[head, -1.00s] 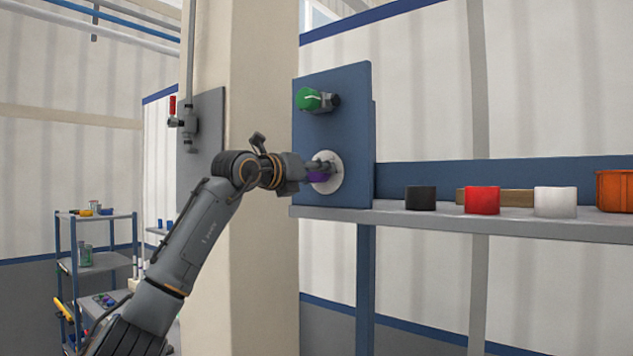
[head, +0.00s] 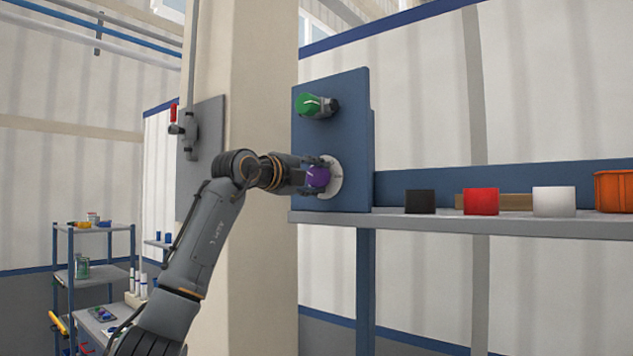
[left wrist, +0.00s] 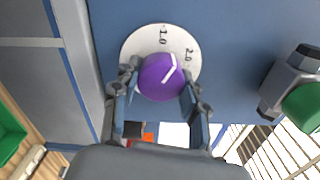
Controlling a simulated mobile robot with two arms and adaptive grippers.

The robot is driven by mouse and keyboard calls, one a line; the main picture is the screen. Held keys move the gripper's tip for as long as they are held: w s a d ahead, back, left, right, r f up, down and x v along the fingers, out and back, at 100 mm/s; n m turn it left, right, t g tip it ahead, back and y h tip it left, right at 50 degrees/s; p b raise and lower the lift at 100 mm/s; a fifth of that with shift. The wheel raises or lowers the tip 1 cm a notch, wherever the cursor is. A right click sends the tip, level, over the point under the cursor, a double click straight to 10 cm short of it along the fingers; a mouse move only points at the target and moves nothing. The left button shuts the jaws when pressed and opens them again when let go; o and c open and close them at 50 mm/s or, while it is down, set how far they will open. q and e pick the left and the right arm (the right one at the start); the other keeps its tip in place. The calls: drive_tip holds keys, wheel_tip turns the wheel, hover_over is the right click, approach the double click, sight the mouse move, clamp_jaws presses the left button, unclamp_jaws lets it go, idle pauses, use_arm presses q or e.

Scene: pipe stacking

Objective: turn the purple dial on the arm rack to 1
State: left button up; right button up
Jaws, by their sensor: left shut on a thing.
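The purple dial (head: 318,177) sits on a round white scale plate (head: 336,178) low on the blue panel (head: 350,130). My left gripper (head: 320,175) is shut on the dial, its fingers on opposite sides of it. In the left wrist view the dial (left wrist: 160,77) shows between the two fingers (left wrist: 159,84), with a white pointer line on its face. The scale plate (left wrist: 132,48) there carries the marks 1.0 and 2.0. The line's upper end lies between these two marks; I cannot tell its exact reading. My right gripper is out of view.
A green knob (head: 310,104) sits above the dial on the same panel. A beige pillar (head: 250,90) stands behind my left arm.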

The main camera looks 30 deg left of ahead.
use_arm(q)
drive_tip(key=n+b, duration=0.1)
drive_tip(key=n, duration=0.4)
drive_tip(key=shift+r+n, duration=0.1)
drive_tip(key=shift+n, duration=0.2)
idle(0.4)
drive_tip(key=o, duration=1.1)
drive_tip(key=shift+a, duration=0.1)
drive_tip(key=shift+o, duration=0.2)
drive_tip(key=s, duration=1.2)
drive_tip(key=shift+a, duration=0.45)
